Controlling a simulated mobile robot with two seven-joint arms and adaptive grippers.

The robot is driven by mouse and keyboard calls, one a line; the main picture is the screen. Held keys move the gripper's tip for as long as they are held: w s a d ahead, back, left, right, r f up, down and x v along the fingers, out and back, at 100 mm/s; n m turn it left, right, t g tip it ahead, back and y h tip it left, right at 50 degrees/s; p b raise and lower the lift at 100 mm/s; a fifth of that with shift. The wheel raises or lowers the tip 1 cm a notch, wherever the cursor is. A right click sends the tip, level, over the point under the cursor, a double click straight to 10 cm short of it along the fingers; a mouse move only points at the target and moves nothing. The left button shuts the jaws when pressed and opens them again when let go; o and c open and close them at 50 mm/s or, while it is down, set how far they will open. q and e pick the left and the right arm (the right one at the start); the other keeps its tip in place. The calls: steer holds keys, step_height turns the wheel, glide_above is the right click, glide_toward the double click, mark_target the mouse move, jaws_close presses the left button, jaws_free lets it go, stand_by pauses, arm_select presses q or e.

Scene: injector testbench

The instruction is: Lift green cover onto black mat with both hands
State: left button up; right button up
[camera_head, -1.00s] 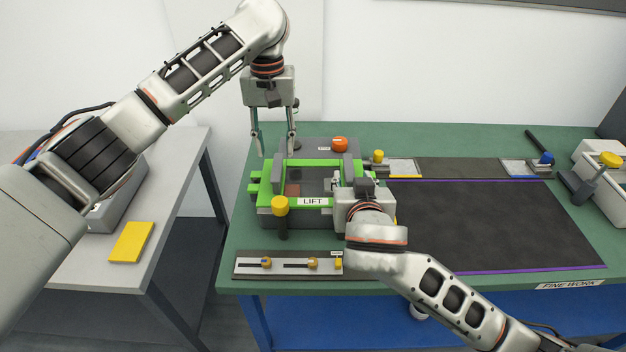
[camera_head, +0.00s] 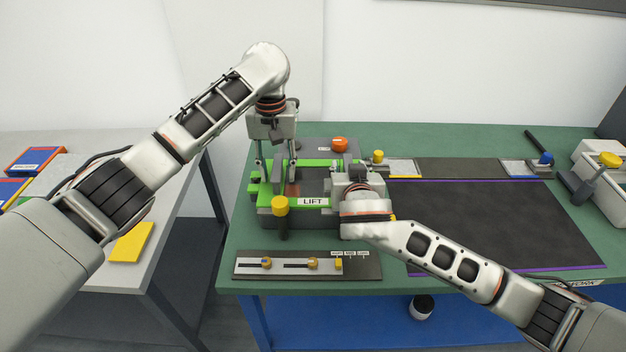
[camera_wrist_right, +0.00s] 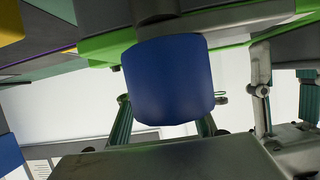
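The green cover (camera_head: 265,190), with a "LIFT" label on its front, sits on the bench's left part. The black mat (camera_head: 490,220) lies flat and empty to its right. My left gripper (camera_head: 277,165) points down at the cover's left side, with fingers apart. Whether it touches the cover I cannot tell. My right gripper (camera_head: 352,178) is at the cover's right side, its fingertips hidden in the head view. In the right wrist view its fingers stand apart behind a blue rounded part, below the cover's green edge (camera_wrist_right: 235,40). I see nothing clamped between them.
A yellow knob (camera_head: 280,205) stands at the cover's front left, and an orange knob (camera_head: 340,144) behind it. A slider panel (camera_head: 300,265) lies in front. Small trays and a blue knob (camera_head: 546,158) are behind the mat. A side table with a yellow block (camera_head: 131,242) stands left.

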arm_select(q)
jaws_close()
arm_select(e)
jaws_close()
arm_select(q)
steer(key=shift+w+r, duration=0.1)
steer(key=shift+r, duration=0.1)
arm_select(e)
steer(key=shift+r, duration=0.2)
